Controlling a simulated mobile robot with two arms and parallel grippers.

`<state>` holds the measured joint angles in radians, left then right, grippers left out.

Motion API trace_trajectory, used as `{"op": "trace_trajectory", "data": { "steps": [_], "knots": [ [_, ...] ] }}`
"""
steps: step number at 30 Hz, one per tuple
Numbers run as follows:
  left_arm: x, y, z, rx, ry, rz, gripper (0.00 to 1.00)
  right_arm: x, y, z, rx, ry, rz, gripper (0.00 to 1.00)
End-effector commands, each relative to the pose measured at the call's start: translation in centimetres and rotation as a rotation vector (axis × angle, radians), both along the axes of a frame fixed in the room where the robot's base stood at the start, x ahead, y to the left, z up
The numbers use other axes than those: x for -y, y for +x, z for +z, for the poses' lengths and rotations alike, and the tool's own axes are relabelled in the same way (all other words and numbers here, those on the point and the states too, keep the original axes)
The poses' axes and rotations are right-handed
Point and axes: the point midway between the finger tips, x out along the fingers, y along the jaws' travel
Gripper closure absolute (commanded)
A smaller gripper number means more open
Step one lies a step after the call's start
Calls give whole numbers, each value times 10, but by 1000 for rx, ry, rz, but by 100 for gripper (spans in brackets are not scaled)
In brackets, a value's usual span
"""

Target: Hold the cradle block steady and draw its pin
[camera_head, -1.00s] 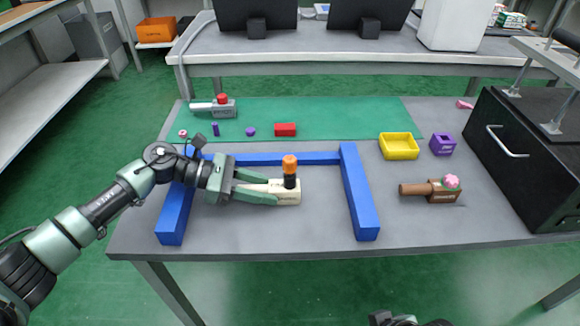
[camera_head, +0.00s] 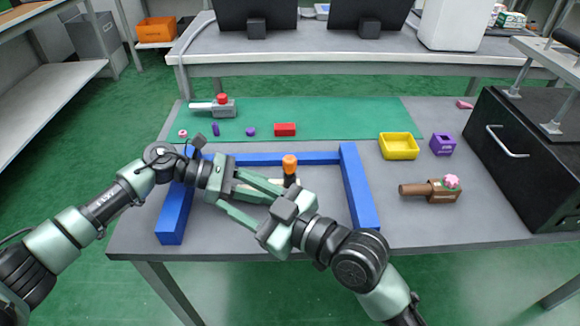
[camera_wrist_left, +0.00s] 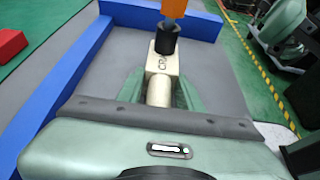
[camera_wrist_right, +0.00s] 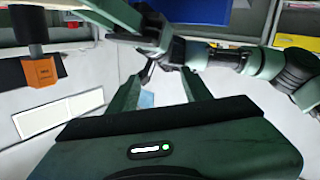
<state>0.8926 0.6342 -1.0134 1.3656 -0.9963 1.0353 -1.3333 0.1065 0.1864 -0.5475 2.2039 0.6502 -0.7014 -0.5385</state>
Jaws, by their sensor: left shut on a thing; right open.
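The cream cradle block (camera_wrist_left: 161,64) lies on the table; my right gripper hides most of it in the head view. Its pin stands upright in it, with an orange head (camera_head: 290,163) and a black collar (camera_wrist_left: 166,40). My left gripper (camera_wrist_left: 160,88) is shut on the block's round cream handle (camera_wrist_left: 159,92), from the left. My right gripper (camera_head: 229,194) is open, in front of the block, with its fingers pointing left toward my left gripper. In the right wrist view the orange head (camera_wrist_right: 42,72) is off to the left, not between the fingers.
A blue U-shaped frame (camera_head: 361,195) surrounds the block on three sides, open at the front. A brown block with a pink knob (camera_head: 440,190), a yellow tray (camera_head: 399,156) and a purple box (camera_head: 442,144) stand right. A red block (camera_head: 285,130) lies on the green mat (camera_head: 340,115).

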Motion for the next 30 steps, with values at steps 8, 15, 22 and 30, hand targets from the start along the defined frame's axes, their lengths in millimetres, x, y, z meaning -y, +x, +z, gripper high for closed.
{"op": "trace_trajectory", "data": {
  "steps": [8,15,22,30],
  "knots": [
    [0,0,1,0,-1,0,100,83,80,82,319,-158,-292,51],
    [0,0,1,0,-1,0,100,178,135,131,442,-294,-573,51],
    [0,0,1,0,-1,0,100,282,175,162,443,-409,-836,51],
    [0,0,1,0,-1,0,100,293,241,165,160,-490,-783,51]
  ]
}}
